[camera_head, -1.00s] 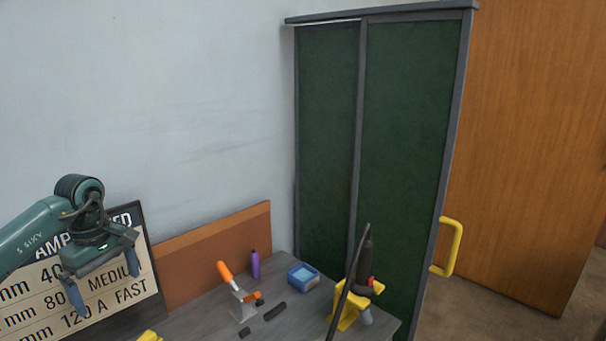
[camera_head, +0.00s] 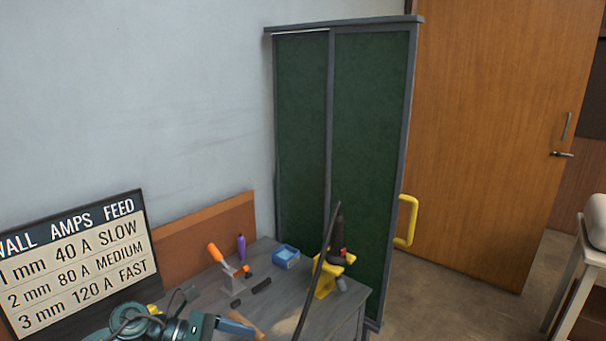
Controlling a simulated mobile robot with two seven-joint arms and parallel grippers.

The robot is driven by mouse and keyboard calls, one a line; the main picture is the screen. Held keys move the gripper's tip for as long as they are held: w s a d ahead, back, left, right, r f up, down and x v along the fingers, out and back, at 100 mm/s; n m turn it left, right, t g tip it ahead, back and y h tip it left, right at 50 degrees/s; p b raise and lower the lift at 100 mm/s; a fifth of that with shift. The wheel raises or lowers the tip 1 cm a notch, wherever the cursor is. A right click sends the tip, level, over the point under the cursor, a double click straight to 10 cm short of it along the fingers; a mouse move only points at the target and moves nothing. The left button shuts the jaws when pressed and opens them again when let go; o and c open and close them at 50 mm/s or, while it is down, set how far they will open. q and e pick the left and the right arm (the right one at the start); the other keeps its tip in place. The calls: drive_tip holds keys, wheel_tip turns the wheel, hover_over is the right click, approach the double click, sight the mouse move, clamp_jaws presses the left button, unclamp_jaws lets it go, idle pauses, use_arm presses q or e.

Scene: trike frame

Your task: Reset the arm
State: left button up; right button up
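My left arm shows at the bottom left as teal links, low over the near part of the grey workbench (camera_head: 205,288). My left gripper (camera_head: 205,325) is at the bottom edge, partly cut off; its fingers do not show clearly enough to tell whether they are open. It is near a tan wooden piece (camera_head: 243,325) on the bench; I cannot tell whether they touch. My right gripper is not in view.
An orange-handled clamp (camera_head: 216,253), purple bottle (camera_head: 241,247), blue box (camera_head: 286,257), dark bar (camera_head: 261,286) and torch on a yellow stand (camera_head: 326,282) are on the bench. A sign (camera_head: 75,255) stands left. A green screen (camera_head: 368,150) with a yellow handle (camera_head: 407,222) stands behind.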

use_arm(q)
drive_tip(key=s+d+r+n+t+h, duration=0.2)
drive_tip(key=d+n+t+h, duration=0.3)
drive_tip(key=n, duration=0.6)
drive_tip(key=s+a+f+m+t+y, duration=0.1)
drive_tip(key=s+f+m+y, duration=0.4)
drive_tip(key=m, duration=0.6)
drive_tip(key=s+a+f+m+t+y+p, duration=0.1)
drive_tip(key=s+a+f+m+y, duration=0.2)
drive_tip(key=m, duration=0.9)
drive_tip(key=s+a+f+m+t+y, duration=0.2)
drive_tip(key=s+f+m+y, duration=0.4)
drive_tip(key=m, duration=0.6)
wheel_tip(320, 180, down, 2)
drive_tip(key=shift+s+a+f+y, duration=0.2)
drive_tip(key=shift+s+a+y, duration=0.2)
drive_tip(key=shift+s+a, duration=0.2)
